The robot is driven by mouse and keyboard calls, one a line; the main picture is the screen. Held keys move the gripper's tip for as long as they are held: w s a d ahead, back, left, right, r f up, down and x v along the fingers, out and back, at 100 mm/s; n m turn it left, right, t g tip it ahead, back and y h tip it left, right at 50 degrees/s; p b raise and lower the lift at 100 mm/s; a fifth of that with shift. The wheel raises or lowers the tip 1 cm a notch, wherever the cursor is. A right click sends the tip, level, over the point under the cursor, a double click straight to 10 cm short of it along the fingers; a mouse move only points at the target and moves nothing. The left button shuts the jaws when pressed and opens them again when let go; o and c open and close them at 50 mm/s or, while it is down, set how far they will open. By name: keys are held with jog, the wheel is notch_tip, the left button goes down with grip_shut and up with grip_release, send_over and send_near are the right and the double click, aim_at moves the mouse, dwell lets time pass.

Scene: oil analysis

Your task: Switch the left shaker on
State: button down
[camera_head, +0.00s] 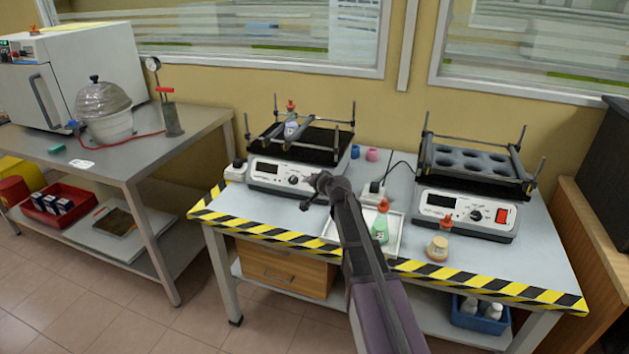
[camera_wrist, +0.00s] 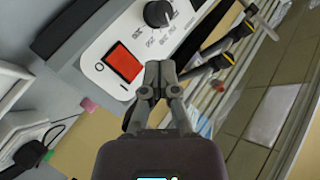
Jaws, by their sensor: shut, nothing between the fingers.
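The left shaker (camera_head: 270,172) stands on the striped-edge table, with a dark display, a knob and a black platform with raised bars. An orange-capped bottle (camera_head: 291,124) sits on its platform. My gripper (camera_head: 308,192) is in front of the right part of its front panel and hides the switch there. In the wrist view the shaker's red rocker switch (camera_wrist: 123,62) and black knob (camera_wrist: 157,14) show on the white panel. My gripper (camera_wrist: 159,68) is shut and empty, with its tips just right of the switch; whether they touch the panel I cannot tell.
The right shaker (camera_head: 466,218), with its own red switch, stands to the right. Between them are a white tray (camera_head: 330,228), a green flask (camera_head: 380,226) and a power socket. A small amber bottle (camera_head: 438,247) stands near the front edge. Another bench (camera_head: 150,155) is at left.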

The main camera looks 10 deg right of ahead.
jog(key=shift+w+d+f+b, duration=0.25)
jog(key=shift+w+d+f, duration=0.15)
jog(key=shift+w, duration=0.35)
jog(key=shift+w+d+f+b, duration=0.25)
jog(key=shift+w+d, duration=0.2)
jog(key=shift+w, duration=0.25)
